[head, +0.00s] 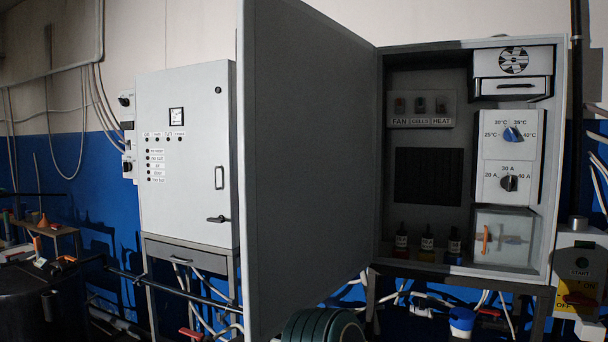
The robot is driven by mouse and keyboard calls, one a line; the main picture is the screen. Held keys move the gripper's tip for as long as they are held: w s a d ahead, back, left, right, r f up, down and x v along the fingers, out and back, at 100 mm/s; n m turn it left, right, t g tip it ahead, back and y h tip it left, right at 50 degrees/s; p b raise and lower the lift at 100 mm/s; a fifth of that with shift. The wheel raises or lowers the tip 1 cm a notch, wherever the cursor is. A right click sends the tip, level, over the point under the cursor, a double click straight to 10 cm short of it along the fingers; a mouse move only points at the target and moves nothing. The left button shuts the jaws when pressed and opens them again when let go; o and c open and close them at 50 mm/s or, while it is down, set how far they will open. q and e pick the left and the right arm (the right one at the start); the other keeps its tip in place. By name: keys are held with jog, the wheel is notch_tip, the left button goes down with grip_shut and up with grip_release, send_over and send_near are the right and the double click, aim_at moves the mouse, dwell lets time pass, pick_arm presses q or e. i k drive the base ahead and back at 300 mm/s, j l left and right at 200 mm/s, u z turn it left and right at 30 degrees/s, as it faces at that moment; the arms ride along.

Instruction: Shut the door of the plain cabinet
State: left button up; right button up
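The plain cabinet (468,43) is the open grey box on the wall at right. Its door (305,165) is hinged on the cabinet's left side and stands wide open, swung out toward me. The door's edge nearest me is at its left, and the door runs past the top of the picture. Inside are switches labelled FAN, CELLS and HEAT (421,109), a panel with two dials (507,157), a fan unit (513,62) and several small bottles (427,246) at the bottom. Neither of my grippers shows in the head view.
A shut cabinet (187,155) with a meter and handle stands left of the open door. A dark green ribbed object (322,325) is at the bottom, by the door's lower edge. A dark drum (40,300) stands at lower left.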

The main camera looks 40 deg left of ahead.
aim_at(306, 82)
jog(key=k+j, duration=0.25)
jog(key=j, duration=0.2)
jog(key=k+j+z, duration=0.1)
jog(key=j, duration=0.35)
jog(key=k+j, duration=0.1)
jog(key=j, duration=0.3)
jog(key=k+j+z, duration=0.1)
jog(key=j, duration=0.3)
jog(key=k+j, duration=0.15)
jog(key=j, duration=0.2)
jog(key=k+j, duration=0.1)
jog(key=j, duration=0.3)
jog(key=k+j+z, duration=0.1)
jog(key=j, duration=0.3)
